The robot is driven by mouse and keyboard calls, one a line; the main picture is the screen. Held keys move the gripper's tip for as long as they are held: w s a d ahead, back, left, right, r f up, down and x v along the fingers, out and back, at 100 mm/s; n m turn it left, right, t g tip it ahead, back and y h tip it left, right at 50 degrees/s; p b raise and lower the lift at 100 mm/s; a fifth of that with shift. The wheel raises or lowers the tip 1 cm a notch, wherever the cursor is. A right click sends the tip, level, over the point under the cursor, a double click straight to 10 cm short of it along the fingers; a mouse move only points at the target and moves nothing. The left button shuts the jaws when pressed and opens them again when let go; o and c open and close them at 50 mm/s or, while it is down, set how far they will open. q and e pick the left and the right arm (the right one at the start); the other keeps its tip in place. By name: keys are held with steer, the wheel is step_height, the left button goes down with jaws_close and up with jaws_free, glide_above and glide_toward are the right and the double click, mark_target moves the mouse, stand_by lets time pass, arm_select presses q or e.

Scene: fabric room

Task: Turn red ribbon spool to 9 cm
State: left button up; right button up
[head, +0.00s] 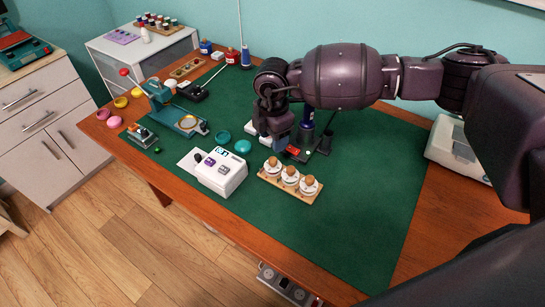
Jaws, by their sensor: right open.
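My right gripper (275,136) hangs over the middle of the green mat (352,215), pointing down, with its arm coming in from the right. It is open, and its fingertips are partly lost against dark parts behind. A small red part (294,149) on a dark device (308,155) shows just right of the fingers; I cannot tell whether it is the red ribbon spool. A red bottle-like thing (232,56) stands at the back of the table. No length mark is readable. My left gripper is not in view.
A wooden block with three white knobs (290,180) lies in front of the gripper. A white box with buttons (219,170) and teal discs (242,146) are to its left. A dark blue bottle (307,117) stands close behind. The front right of the mat is clear.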

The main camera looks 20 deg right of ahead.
mark_target(273, 159)
step_height(273, 159, down, 8)
steer(key=shift+f+b, duration=0.1)
steer(key=shift+b, duration=0.7)
steer(key=c, duration=0.9)
